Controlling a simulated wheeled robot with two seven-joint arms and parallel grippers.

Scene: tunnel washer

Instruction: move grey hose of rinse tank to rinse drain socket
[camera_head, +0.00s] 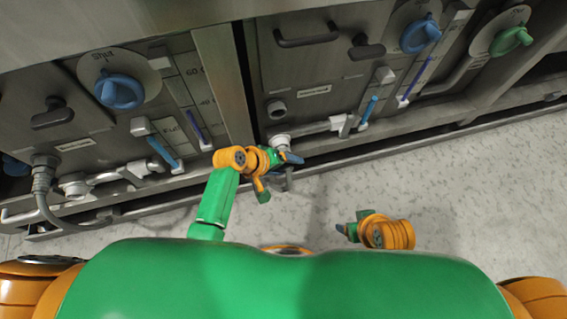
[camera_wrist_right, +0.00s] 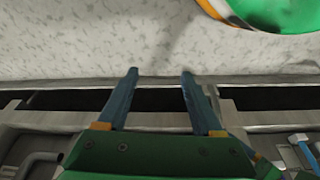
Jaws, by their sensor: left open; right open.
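A grey hose (camera_head: 42,200) is fitted on an upper socket (camera_head: 43,162) of the left panel. It hangs down and curves right along the bottom ledge. A light fitting (camera_head: 72,186) with a pipe sits beside it. On the middle panel an open, empty socket (camera_head: 277,109) is above a light fitting (camera_head: 280,143). The labels are too small to read, so I cannot tell which socket is the rinse drain. My left gripper (camera_head: 289,160) is open just below the middle fitting. My right gripper (camera_head: 344,228) is open over the floor; its fingers (camera_wrist_right: 158,95) are apart and empty.
The panels carry blue dials (camera_head: 120,91), a green dial (camera_head: 511,39), dark handles (camera_head: 52,114) and blue level tubes (camera_head: 164,152). A metal ledge (camera_head: 130,212) runs along the bottom. The speckled floor (camera_head: 450,170) at the right is clear.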

